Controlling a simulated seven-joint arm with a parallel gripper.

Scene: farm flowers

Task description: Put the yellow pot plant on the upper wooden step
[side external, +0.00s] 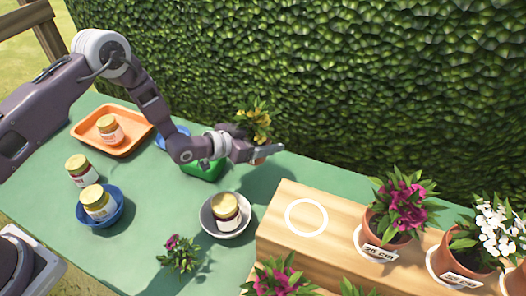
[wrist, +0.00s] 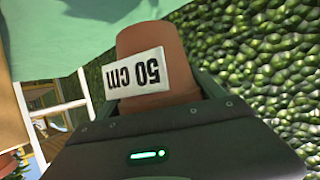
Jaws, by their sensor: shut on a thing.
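The yellow pot plant (side external: 255,122) has yellow flowers and green leaves and is held up over the far side of the green table. My gripper (side external: 268,153) is shut on its terracotta pot. In the wrist view the pot (wrist: 148,45) fills the space between the fingers, with a white "50 cm" label upside down in the picture. The upper wooden step (side external: 278,222) is to the right of my gripper and nearer the camera. A white ring marks a bare spot on its left end.
A pink-flowered pot (side external: 398,215) and a white-flowered pot (side external: 470,245) stand right of the ring. A grey bowl with a jar (side external: 226,212) is left of the step. A green container (side external: 205,170) lies below my wrist. A hedge (side external: 330,80) rises behind.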

